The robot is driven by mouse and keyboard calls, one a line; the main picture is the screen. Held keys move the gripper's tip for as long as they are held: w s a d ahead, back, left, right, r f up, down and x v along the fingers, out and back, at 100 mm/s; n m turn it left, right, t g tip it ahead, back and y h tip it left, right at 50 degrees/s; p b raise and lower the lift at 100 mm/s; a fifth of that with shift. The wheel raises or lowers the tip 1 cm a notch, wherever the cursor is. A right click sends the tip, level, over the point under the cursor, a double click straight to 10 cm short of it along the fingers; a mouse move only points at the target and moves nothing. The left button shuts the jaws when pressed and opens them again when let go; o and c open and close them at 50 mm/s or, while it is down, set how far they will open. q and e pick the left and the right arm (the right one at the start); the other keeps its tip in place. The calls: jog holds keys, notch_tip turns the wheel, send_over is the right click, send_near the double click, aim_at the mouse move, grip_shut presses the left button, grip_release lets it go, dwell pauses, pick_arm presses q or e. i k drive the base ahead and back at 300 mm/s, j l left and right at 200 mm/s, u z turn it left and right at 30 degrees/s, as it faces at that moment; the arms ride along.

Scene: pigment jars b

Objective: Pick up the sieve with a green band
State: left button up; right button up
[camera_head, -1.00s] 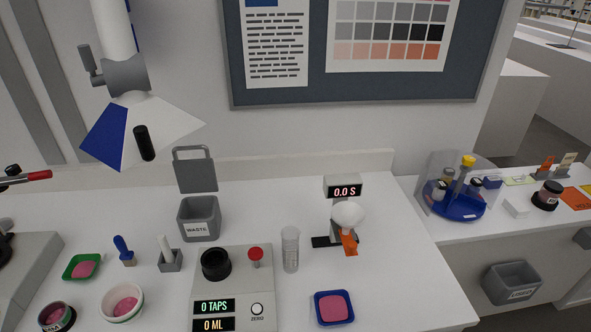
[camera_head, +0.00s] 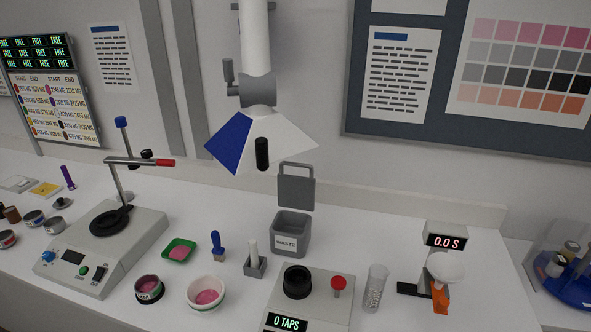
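Several small round metal, sieve-like pieces stand at the far left of the bench. One piece (camera_head: 57,225) is grey, another (camera_head: 34,218) sits just behind and left of it, and a third (camera_head: 7,239), with a reddish band, is at the picture's left edge. They are too small for me to tell which one has a green band. A white bowl (camera_head: 206,307) with pink powder stands at the front middle. Neither of my grippers is in view.
A grey machine (camera_head: 120,255) with a post and red-tipped arm stands right of the small pieces. A green tray (camera_head: 179,250), a dark-banded jar (camera_head: 149,290), a waste bin (camera_head: 290,236) and a tap device (camera_head: 322,294) stand further right. A funnel-shaped hood (camera_head: 262,140) hangs above the bench.

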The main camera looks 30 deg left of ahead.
aim_at(148, 287)
jog(key=k+u, duration=0.15)
jog(key=u, duration=1.8)
